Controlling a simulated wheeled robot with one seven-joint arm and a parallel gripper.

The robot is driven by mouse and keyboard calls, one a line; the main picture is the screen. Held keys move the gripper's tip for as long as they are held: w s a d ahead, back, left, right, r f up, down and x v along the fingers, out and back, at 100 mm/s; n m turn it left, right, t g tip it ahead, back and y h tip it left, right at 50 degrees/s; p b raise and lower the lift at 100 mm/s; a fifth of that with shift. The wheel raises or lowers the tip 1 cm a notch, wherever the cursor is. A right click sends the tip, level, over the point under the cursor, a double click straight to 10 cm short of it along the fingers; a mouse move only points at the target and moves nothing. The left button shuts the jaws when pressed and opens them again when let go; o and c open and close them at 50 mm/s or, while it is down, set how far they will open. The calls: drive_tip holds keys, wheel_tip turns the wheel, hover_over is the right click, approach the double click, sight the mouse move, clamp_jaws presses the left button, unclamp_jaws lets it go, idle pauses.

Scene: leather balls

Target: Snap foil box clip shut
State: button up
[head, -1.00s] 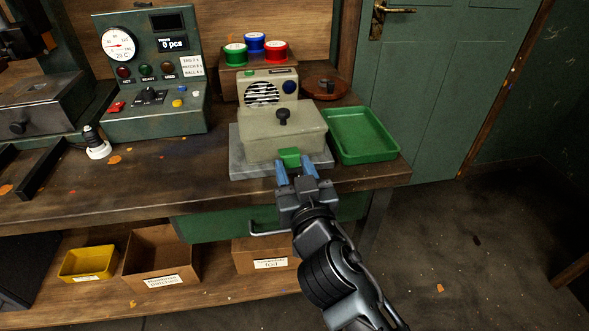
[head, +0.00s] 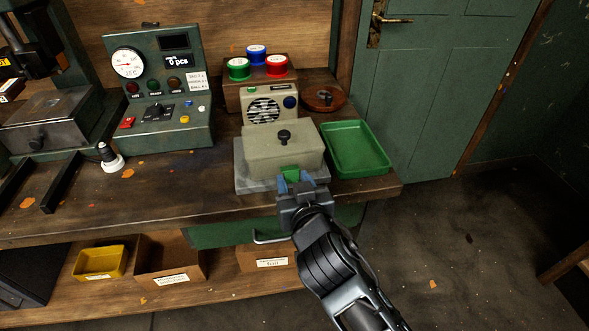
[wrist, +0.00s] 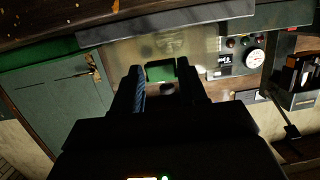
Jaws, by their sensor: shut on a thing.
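The foil box (head: 275,150) is a pale beige box with a lid and a dark knob on top. It sits on a grey slab (head: 252,180) near the bench's front edge. A green clip (head: 290,174) is on the front face of the box. My gripper (head: 294,184) is at the front of the box, its blue-lined fingers closed on the clip. The wrist view also shows the green clip (wrist: 161,70) between the fingertips. The fingers hide the clip's sides and lower part, so I cannot tell its exact angle.
A green tray (head: 388,171) stands right of the box. A beige radio-like unit (head: 270,105) stands behind it, with coloured tins (head: 257,57) farther back. A control panel (head: 158,95) stands left. A drawer handle (head: 270,238) projects below the bench edge.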

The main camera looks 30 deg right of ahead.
sight(289, 167)
drive_tip(key=r+g+p, duration=0.1)
drive_tip(key=p, duration=0.2)
drive_tip(key=shift+w+r+g+y, duration=0.15)
drive_tip(key=shift+r+g+y, duration=0.15)
drive_tip(key=shift+r+g, duration=0.1)
drive_tip(key=shift+w+r+g+p, duration=0.2)
drive_tip(key=shift+r+g+p, duration=0.2)
drive_tip(key=shift+g, duration=0.4)
drive_tip(key=g, duration=0.2)
drive_tip(key=w+r+g+y, duration=0.1)
drive_tip(key=g, duration=0.1)
drive_tip(key=shift+w+d+r, duration=0.2)
drive_tip(key=shift+w+d+r+g+y, duration=0.15)
drive_tip(key=shift+w+g+y, duration=0.15)
drive_tip(key=shift+g, duration=0.5)
drive_tip(key=shift+w+d+r+g+y, duration=0.1)
drive_tip(key=shift+w+r+g+y, duration=0.15)
drive_tip(key=shift+g, duration=0.55)
drive_tip(key=shift+f, duration=0.1)
